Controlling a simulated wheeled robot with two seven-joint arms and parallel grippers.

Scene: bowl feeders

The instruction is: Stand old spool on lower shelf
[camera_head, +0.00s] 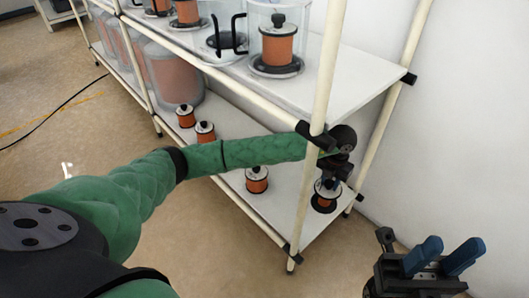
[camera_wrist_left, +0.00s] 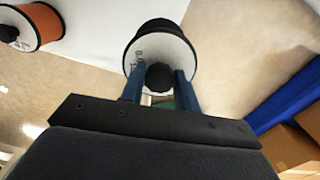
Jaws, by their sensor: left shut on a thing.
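My left gripper (camera_head: 332,178) reaches into the right end of the shelf unit. It is shut on the black knob of an orange spool (camera_head: 326,196) with pale flanges, which is upright at the right end of the white lower shelf (camera_head: 290,205). A dark round patch shows around its bottom; I cannot tell whether it touches the shelf. In the left wrist view the two blue fingers pinch the knob above the spool's white top flange (camera_wrist_left: 178,60). My right gripper (camera_head: 442,257) is open and empty, right of the shelf unit.
Another spool (camera_head: 257,179) stands on the lower shelf left of the held one, with two more (camera_head: 205,132) (camera_head: 185,116) further back. Large clear bins (camera_head: 172,78) stand behind. The upper shelf (camera_head: 335,85) and the pale front post (camera_head: 322,120) are close to my left arm.

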